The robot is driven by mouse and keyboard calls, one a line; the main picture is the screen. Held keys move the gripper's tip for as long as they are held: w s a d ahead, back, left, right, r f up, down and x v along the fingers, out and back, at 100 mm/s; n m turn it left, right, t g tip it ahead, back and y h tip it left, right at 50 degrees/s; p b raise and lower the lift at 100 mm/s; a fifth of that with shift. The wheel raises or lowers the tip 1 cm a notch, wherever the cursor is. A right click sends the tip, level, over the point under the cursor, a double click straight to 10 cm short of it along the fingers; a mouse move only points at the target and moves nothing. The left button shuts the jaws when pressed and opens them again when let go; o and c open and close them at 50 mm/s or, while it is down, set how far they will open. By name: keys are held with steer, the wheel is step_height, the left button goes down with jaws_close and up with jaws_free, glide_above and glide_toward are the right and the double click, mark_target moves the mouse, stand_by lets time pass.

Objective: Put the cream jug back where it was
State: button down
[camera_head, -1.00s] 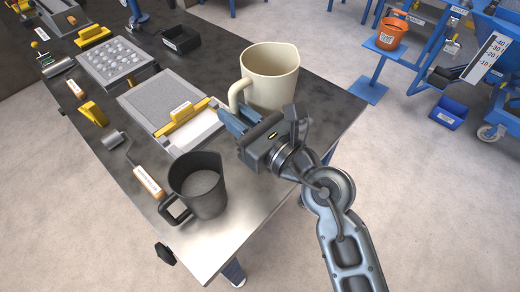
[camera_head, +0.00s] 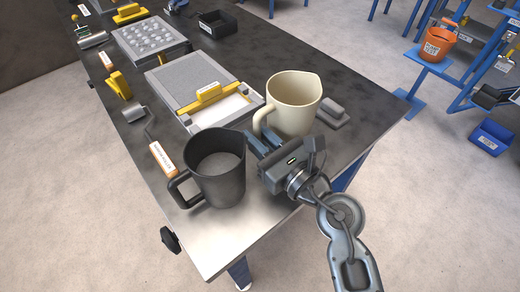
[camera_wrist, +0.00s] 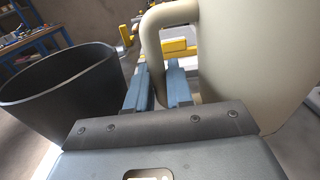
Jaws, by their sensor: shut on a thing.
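The cream jug (camera_head: 296,104) is upright over the right part of the dark table, to the right of the tray with the yellow handle. I cannot tell whether its base touches the table. My gripper (camera_head: 262,142) is shut on the jug's handle from the front. In the wrist view, the handle (camera_wrist: 152,38) comes down to the two blue fingers (camera_wrist: 158,88), and the jug body (camera_wrist: 245,60) fills the right side. The fingers partly hide the handle's lower end.
A dark jug (camera_head: 220,178) stands close to the left of my gripper, near the front edge. A grey block (camera_head: 333,110) lies just right of the cream jug. A tray (camera_head: 185,84) with a yellow handle (camera_head: 209,95) is to the left. Bare table (camera_head: 235,238) shows in front.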

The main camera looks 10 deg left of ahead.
steer(key=shift+f+b, duration=0.55)
steer(key=shift+f, duration=1.2)
steer(key=shift+f, duration=0.15)
steer(key=c, duration=1)
jaws_free()
steer(key=shift+r, duration=0.2)
steer(key=shift+s+d+f, duration=0.1)
steer(key=shift+s+d, duration=0.1)
steer(key=shift+d, duration=0.05)
steer(key=b+v, duration=0.1)
steer(key=v, duration=1)
steer(key=shift+s+d, duration=0.1)
steer(key=shift+s, duration=0.05)
